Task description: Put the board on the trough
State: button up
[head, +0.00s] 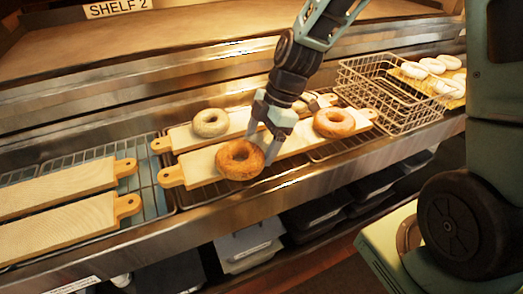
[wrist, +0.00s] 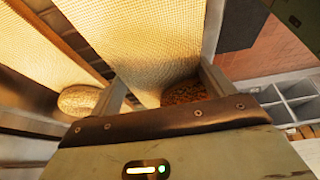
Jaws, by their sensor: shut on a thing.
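The front board (head: 205,168) is a long pale plank with an orange-brown handle at each end. It bears two brown bagels, one (head: 240,160) left of my gripper and one (head: 335,122) right of it. My gripper (head: 267,150) is shut on this board across its width, between the bagels. In the wrist view the fingers (wrist: 165,88) flank the board's woven cream surface (wrist: 140,45), with part of a seeded brown bagel (wrist: 185,93) near them. I cannot tell whether the board is raised. The trough seems to be the long steel channel (head: 190,226) with wire racks.
Behind lies another board (head: 178,138) with a pale bagel (head: 210,122). Two empty boards (head: 60,185) lie at left. A wire basket (head: 385,95) stands at right, beside white rings (head: 432,66). Dark bins are below the front edge.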

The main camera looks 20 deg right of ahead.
notch_tip(320, 180, down, 3)
jog(key=shift+f, duration=0.2)
jog(key=o, duration=1.2)
jog(key=v, duration=1)
jog(key=shift+d+r, duration=0.2)
jog(key=shift+r, duration=0.05)
jog(key=shift+d+r, duration=0.15)
jog(key=shift+r, duration=0.4)
jog(key=s+a+m+h, duration=0.2)
jog(key=s+a+m, duration=0.3)
jog(key=s, duration=0.5)
jog(key=s+a+m+h, duration=0.1)
jog(key=s+a+m, duration=0.4)
jog(key=s, duration=0.5)
jog(key=shift+a+r+h, duration=0.3)
jog(key=shift+h, duration=0.1)
